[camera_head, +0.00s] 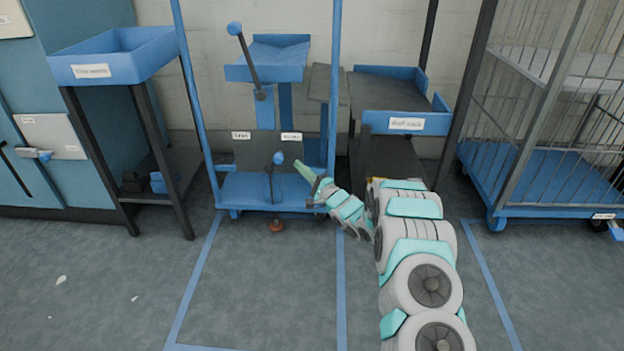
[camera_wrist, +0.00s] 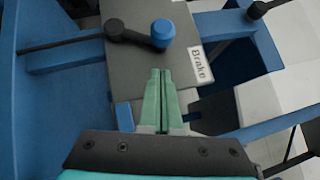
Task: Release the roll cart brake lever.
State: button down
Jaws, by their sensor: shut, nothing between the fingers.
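The roll cart (camera_head: 225,188) is a blue frame with tall posts and a dark front plate (camera_head: 252,150) bearing two small white labels. A lever (camera_head: 269,184) with a blue knob (camera_head: 278,158) stands nearly upright in front of the plate, leaning slightly right. In the wrist view the blue knob (camera_wrist: 162,32) sits on a black arm (camera_wrist: 132,36), beside a label reading "Brake" (camera_wrist: 201,66). My gripper (camera_head: 298,163) is just right of the knob. Its green fingers (camera_wrist: 163,73) are together and empty, pointing toward the knob with a small gap in the picture.
A second, longer lever with a blue knob (camera_head: 234,28) rises at the cart's upper left. A labelled blue-tray stand (camera_head: 112,62) is left, a dark stand with a blue-edged shelf (camera_head: 405,122) right, and a wire cage cart (camera_head: 540,180) far right. The taped floor in front is clear.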

jog(key=a, duration=0.1)
jog(key=a+r, duration=0.1)
jog(key=a, duration=0.1)
jog(key=shift+a+r, duration=0.1)
jog(key=shift+r, duration=0.05)
dwell(0.4)
